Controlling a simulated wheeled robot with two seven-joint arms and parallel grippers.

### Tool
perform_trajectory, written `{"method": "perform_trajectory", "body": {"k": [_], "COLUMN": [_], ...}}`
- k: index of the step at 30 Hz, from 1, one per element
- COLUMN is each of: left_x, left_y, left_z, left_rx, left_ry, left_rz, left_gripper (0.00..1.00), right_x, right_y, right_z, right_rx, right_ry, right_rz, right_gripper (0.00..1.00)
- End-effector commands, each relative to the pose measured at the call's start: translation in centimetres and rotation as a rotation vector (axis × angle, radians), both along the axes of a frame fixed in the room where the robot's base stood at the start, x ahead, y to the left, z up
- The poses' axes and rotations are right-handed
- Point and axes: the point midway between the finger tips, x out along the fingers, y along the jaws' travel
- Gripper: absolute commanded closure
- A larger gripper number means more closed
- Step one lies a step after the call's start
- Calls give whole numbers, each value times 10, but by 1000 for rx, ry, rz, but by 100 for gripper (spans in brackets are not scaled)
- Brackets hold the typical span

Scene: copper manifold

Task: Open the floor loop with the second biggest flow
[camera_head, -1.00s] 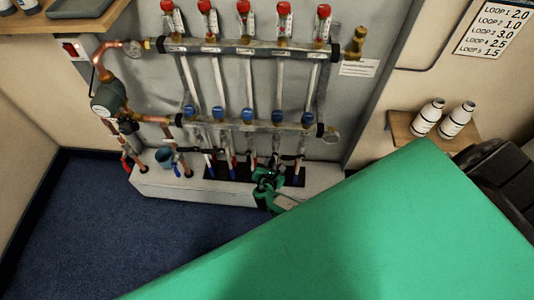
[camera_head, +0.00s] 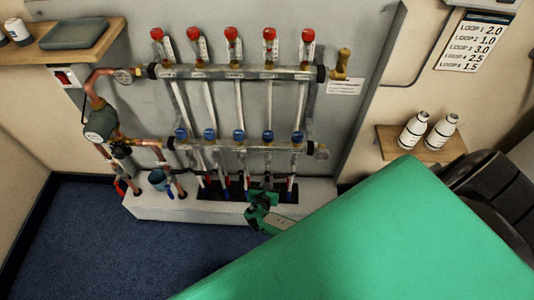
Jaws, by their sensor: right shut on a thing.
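The copper manifold has an upper bar (camera_head: 215,72) with a row of red-capped flow gauges and a lower bar (camera_head: 225,146) with a row of blue caps. The fourth red cap from the left (camera_head: 269,34) stands above the fourth blue cap (camera_head: 268,136). A card (camera_head: 475,42) on the wall lists loops 1 to 5 as 2.0, 1.0, 3.0, 2.5 and 1.5. My right gripper (camera_head: 262,197), green and black, is low at the foot of the fourth pipe. It is shut on a small part there, mostly hidden by the gripper. My left gripper is not in view.
Two white bottles (camera_head: 414,131) stand on a small shelf (camera_head: 390,140) at right. A tray (camera_head: 73,33) lies on the upper-left shelf. A pump (camera_head: 103,124) and copper pipes are at left. The white plinth (camera_head: 150,208) is below; blue carpet is clear in front.

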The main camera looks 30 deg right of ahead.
Motion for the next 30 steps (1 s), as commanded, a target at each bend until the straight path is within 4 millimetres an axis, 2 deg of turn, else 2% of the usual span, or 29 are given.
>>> {"method": "perform_trajectory", "body": {"k": [3,4,7,19,30], "left_x": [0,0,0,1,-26], "left_y": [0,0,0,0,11], "left_z": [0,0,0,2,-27], "left_rx": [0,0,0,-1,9], "left_ry": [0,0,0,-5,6], "left_rz": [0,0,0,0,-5], "left_gripper": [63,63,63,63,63], "right_x": [-2,-2,-1,-7,-60], "right_y": [-1,-1,-1,5,55], "right_z": [-1,-1,-1,4,33], "right_rx": [-3,-3,-3,0,2], "right_ry": [4,4,4,1,2], "right_rz": [0,0,0,0,0], "right_gripper": [100,79,61,61,61]}}
